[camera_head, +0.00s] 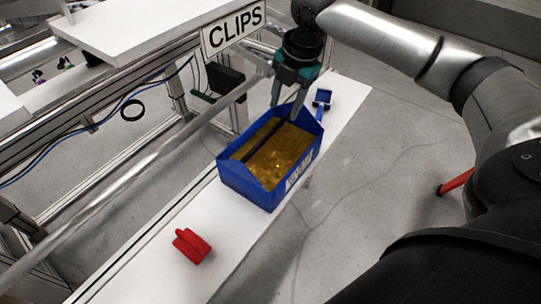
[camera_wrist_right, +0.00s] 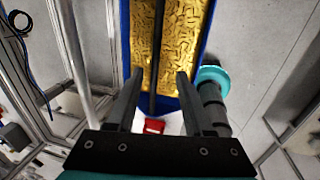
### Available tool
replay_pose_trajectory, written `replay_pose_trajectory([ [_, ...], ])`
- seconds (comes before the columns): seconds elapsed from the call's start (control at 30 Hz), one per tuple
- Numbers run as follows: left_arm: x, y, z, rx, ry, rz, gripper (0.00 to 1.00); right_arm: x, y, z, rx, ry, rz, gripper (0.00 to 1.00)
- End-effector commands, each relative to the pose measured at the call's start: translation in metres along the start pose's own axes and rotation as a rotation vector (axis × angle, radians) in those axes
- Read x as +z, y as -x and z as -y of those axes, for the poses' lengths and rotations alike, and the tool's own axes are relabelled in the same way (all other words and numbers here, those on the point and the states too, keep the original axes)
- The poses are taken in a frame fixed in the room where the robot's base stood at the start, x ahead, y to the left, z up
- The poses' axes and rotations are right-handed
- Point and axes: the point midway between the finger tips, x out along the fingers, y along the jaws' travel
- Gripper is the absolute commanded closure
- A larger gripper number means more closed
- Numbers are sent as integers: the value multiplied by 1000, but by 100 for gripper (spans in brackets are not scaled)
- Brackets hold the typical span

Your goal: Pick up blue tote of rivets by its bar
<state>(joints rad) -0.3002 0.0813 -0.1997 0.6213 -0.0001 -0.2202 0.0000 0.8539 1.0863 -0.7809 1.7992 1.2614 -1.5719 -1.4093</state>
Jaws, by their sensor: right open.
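The blue tote (camera_head: 236,185) stands upright on a white shelf strip, full of gold rivets (camera_head: 285,150). A dark bar (camera_head: 262,141) runs lengthwise over the rivets. My right gripper (camera_head: 285,104) is open and empty above the tote's far end, fingers pointing down. In the right wrist view, the bar (camera_wrist_right: 156,60) shows between the two open fingers (camera_wrist_right: 160,77), nearer the left one. I cannot tell the height of the fingertips over the bar. The tote's blue wall (camera_wrist_right: 203,45) also shows there. My left gripper does not show in the head view.
A red object (camera_head: 191,246) lies on the white strip (camera_head: 150,265) in front of the tote. A small blue object (camera_head: 322,98) lies beyond it. A metal rail (camera_head: 130,165) runs along the left, below a CLIPS sign (camera_head: 233,28). Floor to the right is mostly clear.

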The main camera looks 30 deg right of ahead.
Motion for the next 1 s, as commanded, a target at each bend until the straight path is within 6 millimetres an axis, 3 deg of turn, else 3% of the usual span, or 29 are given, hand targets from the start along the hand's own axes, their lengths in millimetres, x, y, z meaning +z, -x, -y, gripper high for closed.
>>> replay_pose_trajectory([
  [0.13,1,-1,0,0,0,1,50,0,-29,0,-2,-1,-1,48],
  [0.43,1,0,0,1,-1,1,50,-2,-52,-2,0,0,-1,48],
  [0.7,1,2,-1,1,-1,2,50,-7,-90,-5,-1,-2,0,48],
  [1.0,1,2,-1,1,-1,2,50,-7,-97,-6,1,0,1,48],
])
